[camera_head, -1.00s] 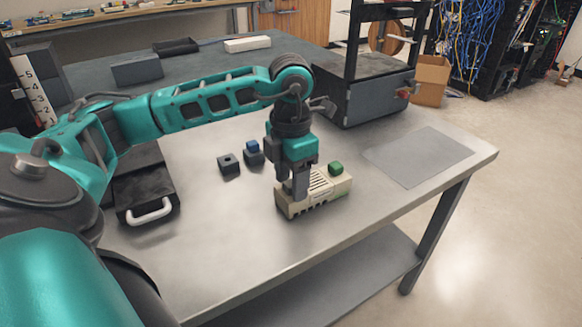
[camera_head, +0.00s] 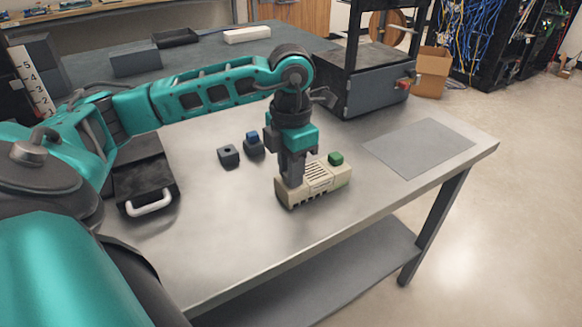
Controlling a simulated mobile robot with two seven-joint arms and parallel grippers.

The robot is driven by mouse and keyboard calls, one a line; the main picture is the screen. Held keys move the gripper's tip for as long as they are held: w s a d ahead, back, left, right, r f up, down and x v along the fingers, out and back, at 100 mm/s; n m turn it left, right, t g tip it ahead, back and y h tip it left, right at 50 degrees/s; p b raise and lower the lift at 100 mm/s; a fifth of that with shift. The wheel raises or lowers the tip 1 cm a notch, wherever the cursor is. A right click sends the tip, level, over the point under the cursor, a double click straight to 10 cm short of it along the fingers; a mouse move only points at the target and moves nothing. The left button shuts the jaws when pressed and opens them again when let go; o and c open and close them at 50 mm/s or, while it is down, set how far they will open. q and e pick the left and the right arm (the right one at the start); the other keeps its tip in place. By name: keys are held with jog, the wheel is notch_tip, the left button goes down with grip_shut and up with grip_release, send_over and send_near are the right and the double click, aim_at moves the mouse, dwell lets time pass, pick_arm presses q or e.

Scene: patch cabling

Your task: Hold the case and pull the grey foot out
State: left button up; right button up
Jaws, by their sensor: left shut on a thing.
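The beige case (camera_head: 325,181) with dark vent slots lies on the metal table, near its front edge. A green block (camera_head: 336,158) shows at its far right side. My left gripper (camera_head: 290,180) points down over the left end of the case and is shut on it, with its fingers hiding part of that end. I cannot make out the grey foot; it may be hidden. My right gripper is not in view.
A small dark block (camera_head: 228,155) and a dark block with a blue top (camera_head: 253,143) stand left behind the case. A black tray with a white handle (camera_head: 148,203) lies left. A grey mat (camera_head: 418,147) lies right. A dark cabinet (camera_head: 372,88) stands behind.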

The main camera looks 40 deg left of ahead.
pick_arm(q)
grip_shut()
jog(key=o, duration=0.8)
grip_release()
notch_tip(320, 180, up, 13)
jog(key=p, duration=0.3)
